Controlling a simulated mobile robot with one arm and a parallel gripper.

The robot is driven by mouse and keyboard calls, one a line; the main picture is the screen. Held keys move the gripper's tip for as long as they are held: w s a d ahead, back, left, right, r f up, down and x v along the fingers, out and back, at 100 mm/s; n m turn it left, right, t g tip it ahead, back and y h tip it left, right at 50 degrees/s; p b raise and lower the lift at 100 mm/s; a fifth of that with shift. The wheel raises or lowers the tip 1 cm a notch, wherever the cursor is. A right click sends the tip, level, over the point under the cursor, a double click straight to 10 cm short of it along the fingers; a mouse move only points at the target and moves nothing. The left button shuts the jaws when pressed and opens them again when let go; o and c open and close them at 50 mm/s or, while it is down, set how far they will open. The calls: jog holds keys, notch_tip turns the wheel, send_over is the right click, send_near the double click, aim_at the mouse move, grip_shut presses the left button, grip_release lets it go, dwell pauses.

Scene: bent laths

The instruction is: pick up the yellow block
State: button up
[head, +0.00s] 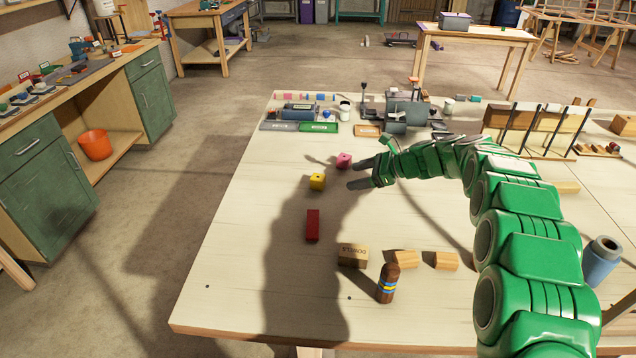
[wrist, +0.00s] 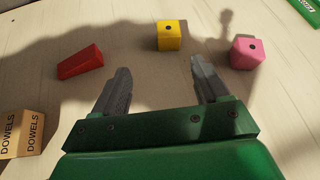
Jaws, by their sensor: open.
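The yellow block (head: 317,181) is a small cube with a dark hole, standing on the light wooden table (head: 235,270). In the wrist view the yellow block (wrist: 170,36) is beyond my fingertips, between them and nearer the right one. My gripper (head: 355,174) is open and empty, a little to the right of the yellow block in the head view. It also shows in the wrist view (wrist: 160,68). Its fingers do not touch the block.
A pink block (head: 343,160) lies close to my gripper, behind the yellow one. A red block (head: 313,225) lies in front. A dowels box (head: 352,256), wooden blocks and a brown striped peg (head: 388,283) are near the front. The table's left side is clear.

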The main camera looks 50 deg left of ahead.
jog(key=m+g+y, duration=0.1)
send_near(313, 179)
jog(key=a+f, duration=0.2)
jog(key=f, duration=0.1)
jog(key=shift+s+a, duration=0.1)
jog(key=shift+a, duration=0.15)
jog(key=shift+a+r+x, duration=0.1)
jog(key=shift+r+x, duration=0.1)
jog(key=shift+x, duration=1.1)
jog(key=shift+a+r+x, duration=0.1)
jog(key=shift+r+x, duration=0.05)
jog(key=shift+x, duration=1.15)
jog(key=shift+a+r+x, duration=0.1)
jog(key=shift+r+x, duration=0.1)
jog(key=shift+x, duration=1.1)
jog(key=c, duration=1)
